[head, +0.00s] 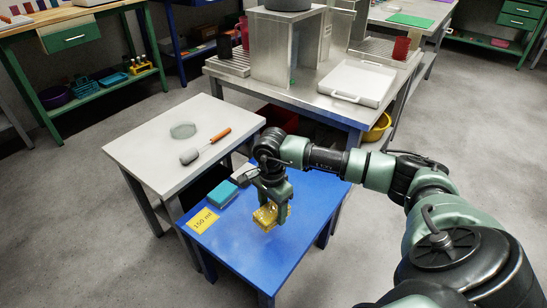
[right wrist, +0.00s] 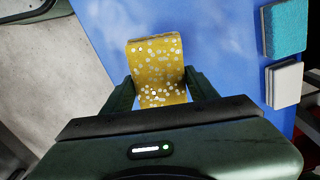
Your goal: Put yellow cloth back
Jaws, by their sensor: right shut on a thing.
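The yellow cloth (head: 266,215) with white dots is in my right gripper (head: 272,203), over the blue table (head: 262,259) in the head view. In the right wrist view the yellow cloth (right wrist: 157,70) sits between the two fingers of my right gripper (right wrist: 160,92), which is shut on it. The blue tabletop (right wrist: 215,35) shows behind the cloth. I cannot tell whether the cloth touches the table. My left gripper is not in view.
A pale block (right wrist: 284,84) lies beside the sponge. A white table (head: 150,150) with an orange-handled tool (head: 206,146) adjoins behind. The blue table's front is clear.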

